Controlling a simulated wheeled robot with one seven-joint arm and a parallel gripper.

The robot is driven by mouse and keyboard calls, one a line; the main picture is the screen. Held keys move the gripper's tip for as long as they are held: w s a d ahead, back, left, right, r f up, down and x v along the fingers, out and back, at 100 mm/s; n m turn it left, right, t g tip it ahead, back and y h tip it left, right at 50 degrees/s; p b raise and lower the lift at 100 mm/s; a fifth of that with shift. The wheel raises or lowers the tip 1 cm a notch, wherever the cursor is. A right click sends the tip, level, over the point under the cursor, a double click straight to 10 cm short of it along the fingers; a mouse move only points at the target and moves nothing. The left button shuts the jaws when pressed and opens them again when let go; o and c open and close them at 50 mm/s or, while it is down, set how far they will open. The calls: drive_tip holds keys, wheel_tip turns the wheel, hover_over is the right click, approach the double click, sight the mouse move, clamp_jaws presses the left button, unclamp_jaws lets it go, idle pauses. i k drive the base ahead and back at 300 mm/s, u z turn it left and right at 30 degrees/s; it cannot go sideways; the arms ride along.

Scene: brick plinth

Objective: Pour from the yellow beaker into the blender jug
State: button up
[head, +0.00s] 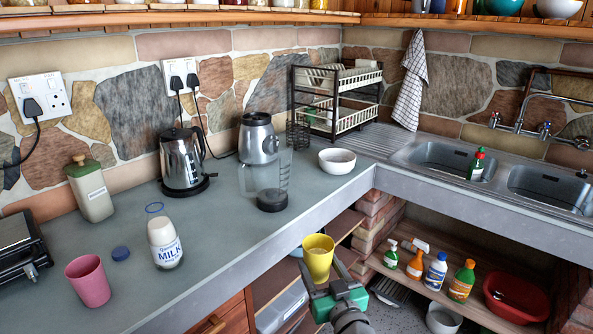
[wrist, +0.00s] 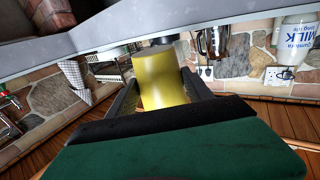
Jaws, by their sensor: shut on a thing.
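The yellow beaker (head: 318,262) is held upright between the fingers of my gripper (head: 323,272), in front of the counter's front edge in the head view. In the wrist view the beaker (wrist: 163,82) fills the space between the fingers of my gripper (wrist: 160,95). I cannot tell what is inside it. The clear blender jug (head: 265,181) with a dark base stands upright on the counter, behind and left of the beaker, with a wide gap between them. Its top looks open.
The blender base (head: 258,138) and kettle (head: 184,162) stand behind the jug. A white bowl (head: 337,160) is right of it. A milk bottle (head: 164,243), pink cup (head: 88,281) and blue cap (head: 121,254) are at left. Counter (head: 235,237) in front of the jug is clear.

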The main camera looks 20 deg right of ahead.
sight(269, 161)
drive_tip(key=u, duration=3.9)
drive_tip(key=k, duration=1.25)
drive_tip(key=z, duration=1.35)
